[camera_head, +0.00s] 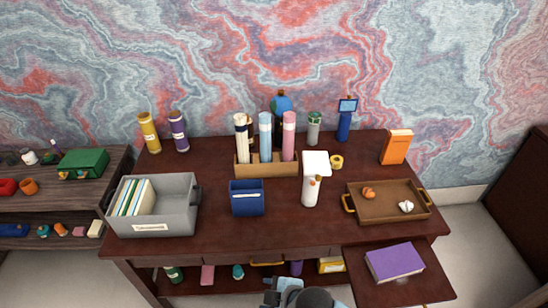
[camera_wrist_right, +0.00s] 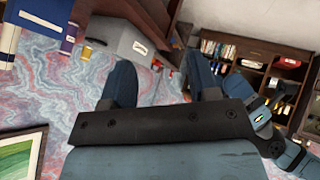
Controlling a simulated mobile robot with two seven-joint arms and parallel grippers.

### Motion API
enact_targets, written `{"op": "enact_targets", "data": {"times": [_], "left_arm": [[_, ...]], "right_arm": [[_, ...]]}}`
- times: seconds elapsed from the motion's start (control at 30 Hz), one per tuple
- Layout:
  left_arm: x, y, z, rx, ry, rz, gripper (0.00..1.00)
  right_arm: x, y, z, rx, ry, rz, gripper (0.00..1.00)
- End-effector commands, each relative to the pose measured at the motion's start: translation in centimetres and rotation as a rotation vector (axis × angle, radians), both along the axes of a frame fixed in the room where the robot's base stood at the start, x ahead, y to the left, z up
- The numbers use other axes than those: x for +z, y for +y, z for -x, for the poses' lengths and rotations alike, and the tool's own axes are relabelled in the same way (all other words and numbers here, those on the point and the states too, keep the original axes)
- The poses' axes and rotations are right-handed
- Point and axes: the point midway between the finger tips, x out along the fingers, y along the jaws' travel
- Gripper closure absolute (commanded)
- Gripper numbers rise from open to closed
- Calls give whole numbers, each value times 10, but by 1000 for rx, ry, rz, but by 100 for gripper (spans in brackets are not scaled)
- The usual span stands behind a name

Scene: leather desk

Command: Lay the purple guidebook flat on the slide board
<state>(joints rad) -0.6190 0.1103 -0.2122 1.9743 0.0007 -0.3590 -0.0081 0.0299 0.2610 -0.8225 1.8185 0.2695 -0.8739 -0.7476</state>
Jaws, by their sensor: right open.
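The purple guidebook (camera_head: 395,262) lies flat on the slide board (camera_head: 418,292), which sticks out from the front right of the desk. No gripper touches the book in the head view. In the right wrist view my right gripper (camera_wrist_right: 163,82) is open, with nothing visible between its fingers. That view is tilted, and neither book nor board can be made out in it. A blue-grey part of my arm (camera_head: 300,292) shows at the bottom middle of the head view. My left gripper cannot be seen.
The desk (camera_head: 280,222) holds a grey file box (camera_head: 182,222), a blue holder (camera_head: 247,201), a rack of tubes (camera_head: 266,170), a white dispenser (camera_head: 311,188), a brown tray (camera_head: 390,214) and an orange book (camera_head: 396,146). A side shelf (camera_head: 95,212) stands left.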

Motion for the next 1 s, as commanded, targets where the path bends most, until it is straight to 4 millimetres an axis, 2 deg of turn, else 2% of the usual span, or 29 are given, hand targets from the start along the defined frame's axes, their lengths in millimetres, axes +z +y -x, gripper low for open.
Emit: {"op": "enact_targets", "data": {"times": [0.17,0.3,0.4,0.5,0.6,0.7,1.0], "left_arm": [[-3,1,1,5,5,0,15],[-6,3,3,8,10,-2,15],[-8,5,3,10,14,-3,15],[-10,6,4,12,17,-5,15],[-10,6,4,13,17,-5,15],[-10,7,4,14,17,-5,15],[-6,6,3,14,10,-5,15]], "right_arm": [[-11,-53,14,-430,99,-263,45],[-24,-115,35,-739,137,-418,45],[-33,-157,55,-907,143,-491,45],[-37,-189,71,-1020,138,-537,45],[-39,-207,82,-1081,132,-562,45],[-40,-214,85,-1102,129,-572,45],[-40,-214,85,-1101,130,-571,45]]}}
